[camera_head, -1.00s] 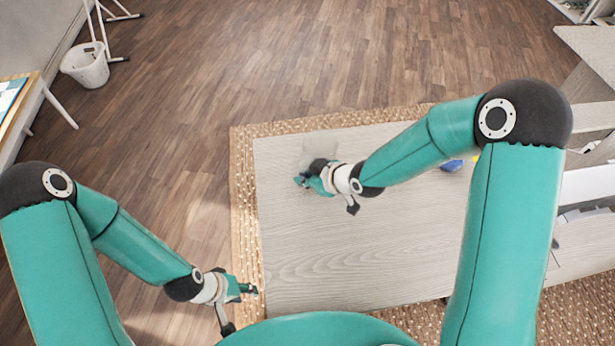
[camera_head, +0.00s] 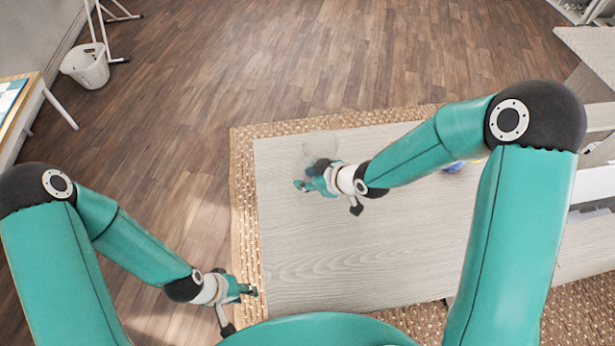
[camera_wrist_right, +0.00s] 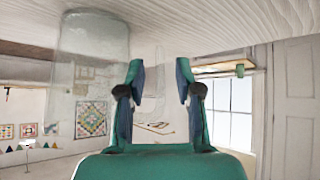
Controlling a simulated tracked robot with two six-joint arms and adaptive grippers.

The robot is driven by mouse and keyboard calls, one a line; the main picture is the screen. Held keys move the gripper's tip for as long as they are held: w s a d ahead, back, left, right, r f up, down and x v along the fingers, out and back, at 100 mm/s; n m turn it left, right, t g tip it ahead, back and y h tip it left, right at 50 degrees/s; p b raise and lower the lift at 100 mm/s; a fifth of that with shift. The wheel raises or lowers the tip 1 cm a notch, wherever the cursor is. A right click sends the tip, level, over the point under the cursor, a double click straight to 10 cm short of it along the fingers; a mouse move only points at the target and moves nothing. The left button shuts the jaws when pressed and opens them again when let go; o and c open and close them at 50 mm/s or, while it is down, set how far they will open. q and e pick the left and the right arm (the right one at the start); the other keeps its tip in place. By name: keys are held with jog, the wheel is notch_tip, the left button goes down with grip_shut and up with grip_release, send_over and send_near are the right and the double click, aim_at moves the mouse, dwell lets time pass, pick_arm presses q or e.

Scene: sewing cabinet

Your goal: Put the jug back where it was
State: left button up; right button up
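The clear jug (camera_head: 320,147) stands on the pale wooden table (camera_head: 330,270) near its far left corner, faint against the wood and floor. In the right wrist view, which is upside down, the jug (camera_wrist_right: 92,45) stands on the table at the left, beside the fingers. My right gripper (camera_head: 304,187) is next to the jug on its near side. Its two fingers (camera_wrist_right: 158,85) are apart. A faint clear shape shows between them, and I cannot tell if it is part of the jug. My left gripper (camera_head: 252,290) is at the table's near left edge, too small to judge.
A small blue object (camera_head: 454,166) lies on the table, partly behind my right arm. White cabinet parts (camera_head: 590,185) stand at the right. A woven rug (camera_head: 243,200) surrounds the table. A white basket (camera_head: 86,65) stands on the floor at the far left. The table's middle is clear.

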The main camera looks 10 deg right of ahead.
jog(key=p+v, duration=0.2)
jog(key=v, duration=0.9)
jog(key=shift+s, duration=0.1)
